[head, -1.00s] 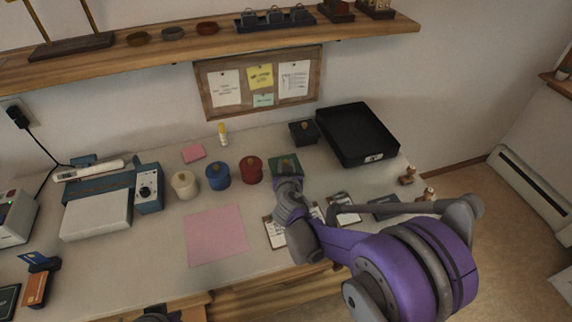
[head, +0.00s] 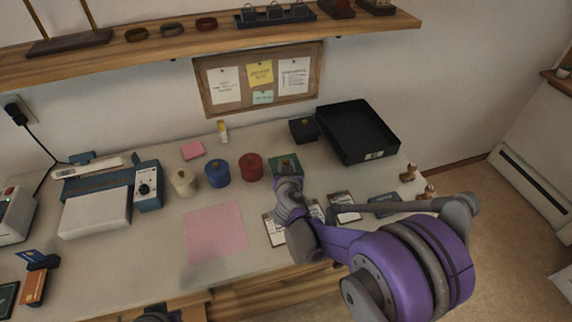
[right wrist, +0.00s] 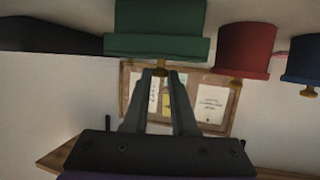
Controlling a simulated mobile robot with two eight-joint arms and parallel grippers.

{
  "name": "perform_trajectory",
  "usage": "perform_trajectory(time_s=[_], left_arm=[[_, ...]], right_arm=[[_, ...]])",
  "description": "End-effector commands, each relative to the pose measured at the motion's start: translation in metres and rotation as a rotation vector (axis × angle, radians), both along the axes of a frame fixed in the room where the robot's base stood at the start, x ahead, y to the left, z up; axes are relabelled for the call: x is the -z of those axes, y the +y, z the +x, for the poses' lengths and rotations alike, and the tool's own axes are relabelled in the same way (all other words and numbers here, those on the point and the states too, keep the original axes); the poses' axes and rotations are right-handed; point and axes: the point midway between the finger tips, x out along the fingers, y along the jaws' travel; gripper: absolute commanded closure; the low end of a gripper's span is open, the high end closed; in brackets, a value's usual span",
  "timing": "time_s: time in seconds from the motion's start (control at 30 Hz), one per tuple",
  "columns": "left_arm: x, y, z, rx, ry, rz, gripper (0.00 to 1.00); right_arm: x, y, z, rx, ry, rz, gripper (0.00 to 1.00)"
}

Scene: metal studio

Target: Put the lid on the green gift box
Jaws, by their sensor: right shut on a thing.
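The green gift box (right wrist: 158,15) shows upside down at the top of the right wrist view. Its wider green lid (right wrist: 157,48) lies against the box mouth with no clear gap, its gold knob towards my gripper. In the head view the green lid (head: 294,163) is partly hidden by my right gripper (head: 287,181). The right gripper's fingertips (right wrist: 161,73) are closed at the lid's knob. Whether the lid is fully seated is hard to tell.
The red box (head: 251,167), blue box (head: 218,173) and cream box (head: 183,183) stand in a row to the left, lidded. A black box (head: 303,130) and black tray (head: 359,134) stand behind. A pink sheet (head: 216,233) and clipboards lie in front.

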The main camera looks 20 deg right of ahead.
Motion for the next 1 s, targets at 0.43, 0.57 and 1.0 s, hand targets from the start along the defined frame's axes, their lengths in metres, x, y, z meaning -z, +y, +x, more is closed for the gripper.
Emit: perform_trajectory(time_s=[0.43,0.57,1.0], left_arm=[[0.0,0.0,0.0,0.0,0.0,0.0,1.0],[0.0,0.0,0.0,0.0,0.0,0.0,1.0],[-0.006,0.0,0.001,0.0,-0.002,0.0,1.0]], right_arm=[[0.0,0.0,0.0,0.0,0.0,0.0,0.4],[-0.002,0.001,-0.004,-0.001,0.0,0.0,0.4],[-0.029,0.017,-0.076,-0.002,0.0,0.0,0.4]])
